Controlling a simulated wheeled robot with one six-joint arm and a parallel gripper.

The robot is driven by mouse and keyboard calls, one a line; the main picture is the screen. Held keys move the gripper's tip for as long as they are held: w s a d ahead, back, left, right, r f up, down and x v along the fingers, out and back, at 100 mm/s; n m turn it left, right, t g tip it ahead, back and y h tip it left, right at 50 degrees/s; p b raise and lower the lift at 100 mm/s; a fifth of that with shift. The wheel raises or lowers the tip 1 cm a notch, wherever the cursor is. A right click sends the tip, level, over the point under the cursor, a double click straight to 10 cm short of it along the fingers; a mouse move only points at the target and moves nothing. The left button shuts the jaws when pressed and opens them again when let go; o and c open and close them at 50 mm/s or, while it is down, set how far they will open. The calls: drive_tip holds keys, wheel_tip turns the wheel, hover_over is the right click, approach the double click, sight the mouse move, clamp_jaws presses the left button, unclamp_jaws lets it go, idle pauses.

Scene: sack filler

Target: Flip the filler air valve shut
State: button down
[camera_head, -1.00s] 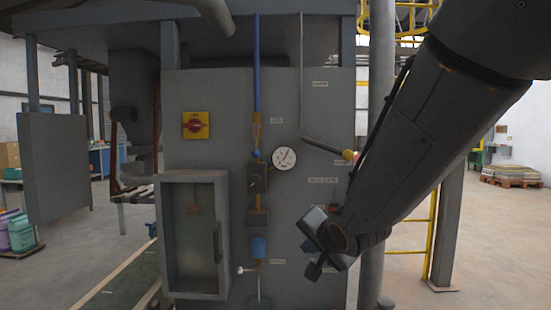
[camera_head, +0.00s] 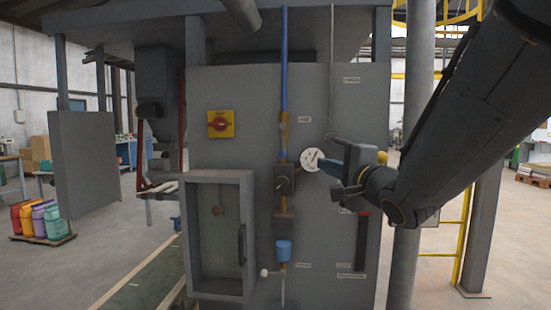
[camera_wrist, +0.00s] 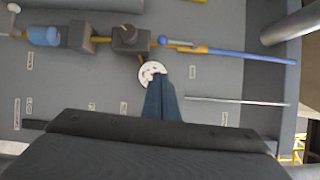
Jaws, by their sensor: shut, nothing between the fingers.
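The air valve (camera_head: 283,126) is a brass body on the vertical pipe of the grey filler cabinet, beside a small label. Its lever lies along the pipe and ends in a blue ball (camera_head: 283,155) below the body. In the wrist view, the valve (camera_wrist: 195,49) and blue ball (camera_wrist: 162,40) lie near the top, with the lever in line with the pipe. My gripper (camera_head: 322,160) is right of the ball, its tips in front of the white gauge (camera_head: 310,158). In the wrist view, my gripper's blue fingers (camera_wrist: 158,88) are together and empty, apart from the lever.
A black regulator block (camera_head: 285,178) and a blue-topped filter (camera_head: 284,251) sit lower on the pipe. A red-and-yellow rotary switch (camera_head: 221,124) and a glazed box (camera_head: 216,235) are left of it. A grey column (camera_head: 404,150) stands right of the cabinet.

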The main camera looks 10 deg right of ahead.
sight(283, 140)
drive_tip(key=w, duration=0.3)
drive_tip(key=w+a+p, duration=0.1)
drive_tip(key=w, duration=0.3)
drive_tip(key=w+a, duration=0.1)
drive_tip(key=w, duration=0.2)
drive_tip(key=shift+w+r, duration=0.1)
drive_tip(key=shift+w, duration=0.1)
drive_tip(key=shift+w+a+r+p, duration=0.1)
drive_tip(key=shift+w+a+p, duration=0.2)
drive_tip(key=shift+w+a, duration=0.3)
drive_tip(key=shift+w+a+p, duration=0.25)
drive_tip(key=shift+w+a, duration=0.1)
drive_tip(key=shift+a, duration=0.45)
